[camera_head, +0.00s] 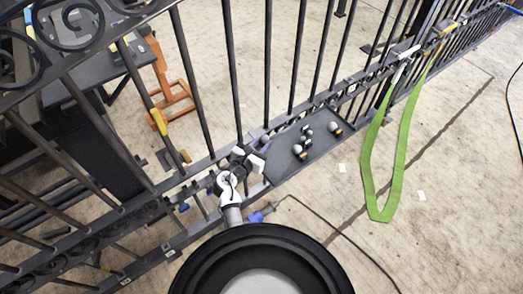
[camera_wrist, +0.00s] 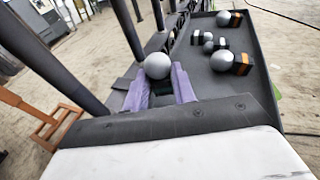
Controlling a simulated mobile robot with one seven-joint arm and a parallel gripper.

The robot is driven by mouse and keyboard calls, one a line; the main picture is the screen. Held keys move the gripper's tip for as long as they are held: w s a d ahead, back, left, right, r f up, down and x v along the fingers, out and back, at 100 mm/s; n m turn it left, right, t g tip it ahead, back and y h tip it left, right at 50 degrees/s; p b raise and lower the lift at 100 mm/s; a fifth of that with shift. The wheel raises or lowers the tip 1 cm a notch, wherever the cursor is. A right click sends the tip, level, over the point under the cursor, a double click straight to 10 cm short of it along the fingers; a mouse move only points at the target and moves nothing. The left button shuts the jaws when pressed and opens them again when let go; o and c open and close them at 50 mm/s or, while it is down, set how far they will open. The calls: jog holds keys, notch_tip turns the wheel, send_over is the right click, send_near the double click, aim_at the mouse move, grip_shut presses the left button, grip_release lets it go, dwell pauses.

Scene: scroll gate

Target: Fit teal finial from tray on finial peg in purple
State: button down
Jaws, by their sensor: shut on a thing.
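My gripper (camera_wrist: 160,84) has purple fingers, which also show in the head view (camera_head: 262,144). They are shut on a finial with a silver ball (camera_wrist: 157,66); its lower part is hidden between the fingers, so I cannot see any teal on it. The dark tray (camera_wrist: 236,102) is just right of the fingers and also shows in the head view (camera_head: 318,150). Several other silver-ball finials lie in it, one with an orange band (camera_wrist: 229,63). The gripper is close to the gate's rail at the tray's left end. I cannot make out a purple-marked peg.
The dark gate's upright bars (camera_head: 236,70) stand close behind and left of the gripper. A green strap (camera_head: 371,180) hangs right of the tray. An orange stand (camera_head: 172,92) is behind the gate. A cable with a blue plug (camera_head: 257,216) lies on the floor in front.

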jog(key=shift+f, duration=1.65)
jog(key=shift+f+b, duration=0.1)
jog(key=shift+b, duration=0.2)
jog(key=c, duration=1.4)
grip_release()
jog(key=shift+c, duration=0.2)
